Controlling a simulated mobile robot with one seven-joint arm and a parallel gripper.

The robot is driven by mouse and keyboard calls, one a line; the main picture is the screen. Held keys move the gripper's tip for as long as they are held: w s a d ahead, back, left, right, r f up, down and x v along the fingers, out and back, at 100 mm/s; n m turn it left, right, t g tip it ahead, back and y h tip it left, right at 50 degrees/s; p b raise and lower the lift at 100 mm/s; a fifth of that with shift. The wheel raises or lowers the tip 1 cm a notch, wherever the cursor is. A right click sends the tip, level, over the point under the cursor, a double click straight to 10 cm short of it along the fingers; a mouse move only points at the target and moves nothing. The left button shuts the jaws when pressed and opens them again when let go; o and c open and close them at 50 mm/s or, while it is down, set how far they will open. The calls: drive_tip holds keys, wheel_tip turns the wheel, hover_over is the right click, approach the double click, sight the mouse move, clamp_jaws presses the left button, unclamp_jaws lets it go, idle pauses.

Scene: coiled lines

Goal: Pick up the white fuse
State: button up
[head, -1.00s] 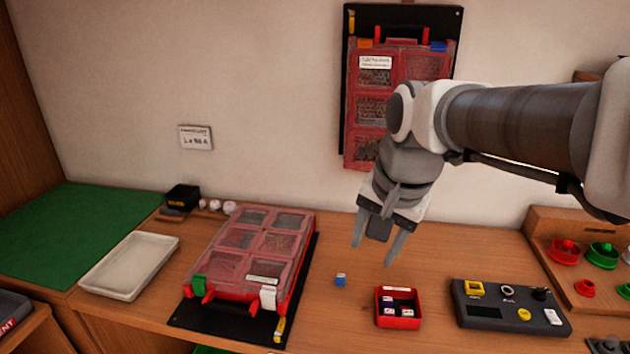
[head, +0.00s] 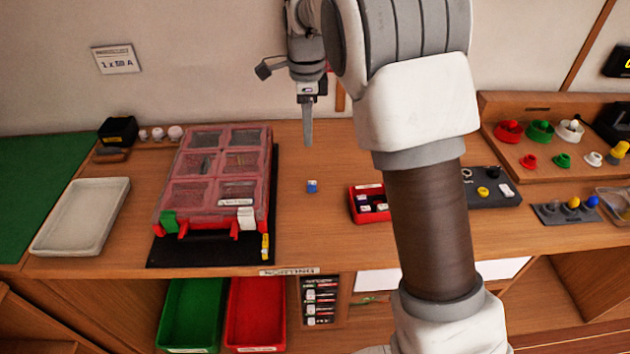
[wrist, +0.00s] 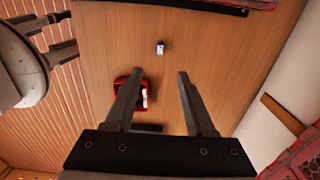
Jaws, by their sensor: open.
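A small blue block with a white label or top (head: 312,186) lies alone on the wooden worktop, between the red organiser case and the red tray. It also shows in the wrist view (wrist: 160,48), beyond the fingertips. The red tray (head: 355,207) holds several small fuse-like blocks with white, blue and dark faces; my arm hides part of it. I cannot tell which piece is the white fuse. My gripper (head: 308,142) points down above and behind the loose block, holding nothing. The wrist view shows its two fingers (wrist: 158,75) apart, the left one partly covering the tray (wrist: 124,82).
The red case (head: 215,215) stands on a black board to the left, with a pale empty tray (head: 82,218) beyond it. A dark control panel (head: 492,188) and a stepped rack with coloured knobs (head: 550,160) are on the right. Worktop around the loose block is clear.

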hover_over(312, 183)
drive_tip(key=f, duration=0.7)
drive_tip(key=f+b, duration=0.1)
drive_tip(key=f, duration=0.3)
drive_tip(key=shift+s+a+f, duration=0.1)
drive_tip(key=shift+a+f, duration=0.25)
drive_tip(key=shift+a, duration=0.05)
drive_tip(key=shift+d+f, duration=0.2)
drive_tip(key=shift+f, duration=1.15)
drive_tip(key=shift+d+f, duration=0.2)
drive_tip(key=shift+f, duration=1.1)
drive_tip(key=shift+c, duration=0.2)
clamp_jaws()
